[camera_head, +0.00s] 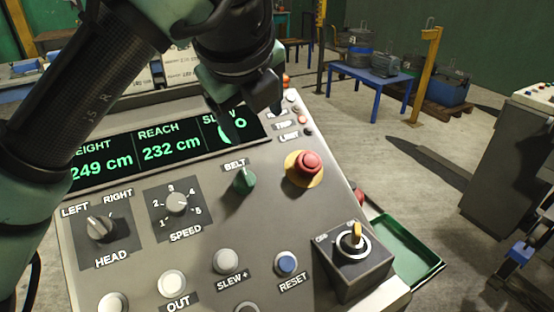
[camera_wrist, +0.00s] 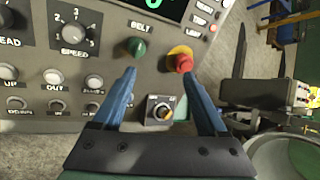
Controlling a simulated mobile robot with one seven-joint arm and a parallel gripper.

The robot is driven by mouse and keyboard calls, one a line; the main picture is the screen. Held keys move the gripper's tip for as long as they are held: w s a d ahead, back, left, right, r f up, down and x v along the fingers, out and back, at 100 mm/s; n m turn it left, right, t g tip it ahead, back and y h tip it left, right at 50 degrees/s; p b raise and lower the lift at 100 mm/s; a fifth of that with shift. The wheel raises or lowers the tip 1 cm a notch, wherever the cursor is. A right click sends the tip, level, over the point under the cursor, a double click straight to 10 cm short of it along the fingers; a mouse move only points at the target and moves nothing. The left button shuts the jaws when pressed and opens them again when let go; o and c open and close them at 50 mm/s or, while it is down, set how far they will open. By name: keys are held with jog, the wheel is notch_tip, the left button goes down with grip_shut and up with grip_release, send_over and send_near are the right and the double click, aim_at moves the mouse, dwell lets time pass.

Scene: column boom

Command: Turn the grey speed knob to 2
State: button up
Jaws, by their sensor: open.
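The grey speed knob (camera_head: 176,203) sits on a dark square plate marked 1 to 5, on the left half of the sloped control panel (camera_head: 130,246). Its pointer is too small for me to read surely. The knob also shows at the upper left of the wrist view (camera_wrist: 74,34). My gripper (camera_wrist: 160,76) is open and empty, with its blue fingers apart over the panel's lower right part. The speed knob lies outside the fingers, to their left.
Around the knob are the head switch (camera_head: 100,228), green belt knob (camera_head: 244,181), red mushroom button (camera_head: 308,163), blue reset button (camera_head: 286,263) and yellow key switch (camera_head: 354,238). The display (camera_head: 165,147) is partly covered by my arm. A green tray (camera_head: 405,255) stands at right.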

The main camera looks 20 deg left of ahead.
aim_at(177, 200)
jog(key=s+a+f+m+g+y, duration=0.1)
jog(key=s+a+f+g, duration=0.3)
jog(key=s+a, duration=0.45)
jog(key=shift+y, duration=0.3)
jog(key=x, duration=0.4)
jog(key=b+x, duration=0.1)
jog(key=x, duration=0.3)
jog(key=w+x, duration=0.1)
jog(key=x, duration=0.3)
jog(key=shift+a+b, duration=0.25)
jog(key=shift+b, duration=0.1)
grip_shut()
